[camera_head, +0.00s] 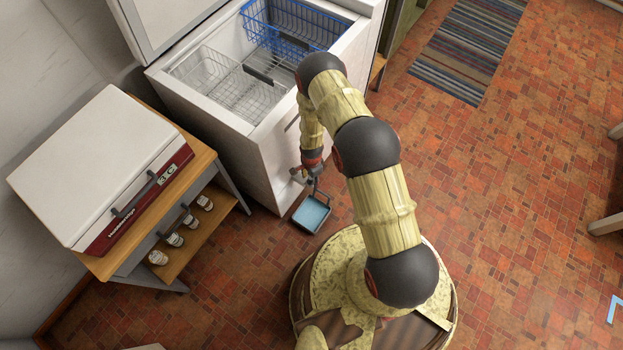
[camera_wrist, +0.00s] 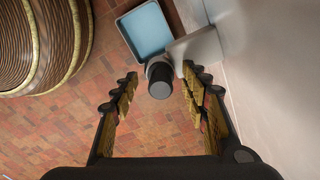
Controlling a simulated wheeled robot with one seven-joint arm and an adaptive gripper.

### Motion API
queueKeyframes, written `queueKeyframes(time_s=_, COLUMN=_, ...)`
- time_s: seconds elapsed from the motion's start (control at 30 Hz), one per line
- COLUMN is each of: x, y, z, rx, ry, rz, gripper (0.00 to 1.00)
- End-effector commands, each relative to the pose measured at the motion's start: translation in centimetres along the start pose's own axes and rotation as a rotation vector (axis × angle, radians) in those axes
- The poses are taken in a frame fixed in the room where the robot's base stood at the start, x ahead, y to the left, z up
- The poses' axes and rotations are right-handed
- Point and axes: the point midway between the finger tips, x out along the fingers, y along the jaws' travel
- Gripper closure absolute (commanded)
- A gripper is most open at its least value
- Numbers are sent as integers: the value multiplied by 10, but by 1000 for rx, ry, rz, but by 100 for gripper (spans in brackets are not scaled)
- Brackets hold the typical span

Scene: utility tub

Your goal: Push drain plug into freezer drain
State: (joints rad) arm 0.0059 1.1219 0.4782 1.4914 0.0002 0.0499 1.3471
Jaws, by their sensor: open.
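The dark drain plug (camera_wrist: 160,88) shows in the wrist view as a short black cylinder between my fingers. Behind it is a grey ring and spout, the freezer drain (camera_wrist: 197,46), sticking out from the white freezer wall. The plug appears lined up with the ring, but I cannot tell how deep it sits. My gripper (camera_wrist: 160,77) is open, with one finger on each side of the plug and visible gaps. In the head view my gripper (camera_head: 315,182) is low beside the open white chest freezer (camera_head: 272,165); the plug is not clear there.
A blue tray (camera_head: 311,214) lies on the brick floor below the drain; it also shows in the wrist view (camera_wrist: 146,32). Wire baskets (camera_head: 290,25) sit inside the freezer. A wooden cart (camera_head: 228,190) with a white cooler (camera_head: 92,165) stands left.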

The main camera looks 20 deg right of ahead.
Motion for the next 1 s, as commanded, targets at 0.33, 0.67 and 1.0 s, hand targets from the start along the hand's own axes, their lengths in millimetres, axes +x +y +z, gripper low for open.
queueKeyframes(time_s=0.33, x=-6, y=-1, z=0, rx=0, ry=0, rz=-1, gripper=55)
queueKeyframes(time_s=0.67, x=-57, y=-2, z=0, rx=0, ry=1, rz=-2, gripper=55)
queueKeyframes(time_s=1.0, x=-108, y=-1, z=0, rx=0, ry=0, rz=-1, gripper=55)
